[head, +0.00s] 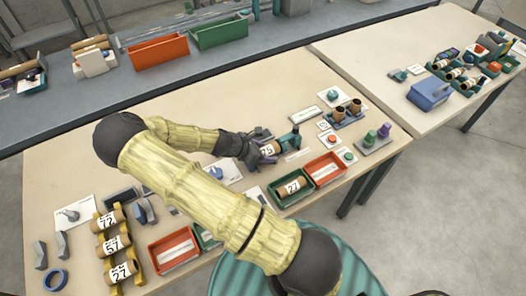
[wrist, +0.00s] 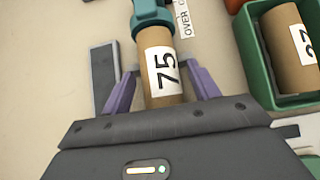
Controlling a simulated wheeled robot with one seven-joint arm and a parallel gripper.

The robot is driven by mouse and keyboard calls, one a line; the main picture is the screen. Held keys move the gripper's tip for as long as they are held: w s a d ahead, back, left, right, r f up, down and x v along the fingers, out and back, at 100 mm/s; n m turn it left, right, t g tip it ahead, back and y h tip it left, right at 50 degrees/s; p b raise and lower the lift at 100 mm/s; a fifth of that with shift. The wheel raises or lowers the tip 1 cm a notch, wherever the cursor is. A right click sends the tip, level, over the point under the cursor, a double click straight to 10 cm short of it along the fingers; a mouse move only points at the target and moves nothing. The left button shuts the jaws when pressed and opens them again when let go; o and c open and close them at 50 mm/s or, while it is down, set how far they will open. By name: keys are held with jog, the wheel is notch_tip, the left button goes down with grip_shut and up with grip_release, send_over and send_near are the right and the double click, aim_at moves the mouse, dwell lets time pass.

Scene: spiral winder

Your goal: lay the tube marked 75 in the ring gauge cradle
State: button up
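The brown cardboard tube marked 75 (wrist: 163,75) lies between the purple fingers of my gripper (wrist: 162,82) in the wrist view. Narrow gaps show between the fingers and the tube, so the gripper looks open around it. The tube's far end meets a teal ring-like fixture (wrist: 150,14), which seems to be the ring gauge cradle. I cannot tell how the tube rests in it. In the head view, the tube (head: 268,150) and my gripper (head: 258,153) are beside the teal fixture (head: 291,140) at mid-table.
A green bin (head: 276,202) holding a tube marked 27 (head: 292,187) stands close on the near side, next to a red bin (head: 340,176). A yellow rack (head: 98,212) at the left holds tubes marked 72, 57 and 27.

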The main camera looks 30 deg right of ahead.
dwell(0.4)
jog(key=shift+a+r, duration=0.15)
jog(key=shift+r, duration=0.55)
jog(key=b+v, duration=0.1)
jog(key=v, duration=1)
jog(key=shift+a+r, duration=0.2)
jog(key=s+a+r+m+t+y, duration=0.1)
jog(key=s+r+m+y, duration=0.3)
jog(key=m, duration=0.5)
jog(key=s+a+r+m+t+y, duration=0.1)
jog(key=s+a+r+m+y, duration=0.3)
jog(key=s+m, duration=0.4)
notch_tip(320, 180, up, 2)
jog(key=shift+r+m+y, duration=0.15)
jog(key=shift+m+y, duration=0.35)
jog(key=shift+m, duration=0.2)
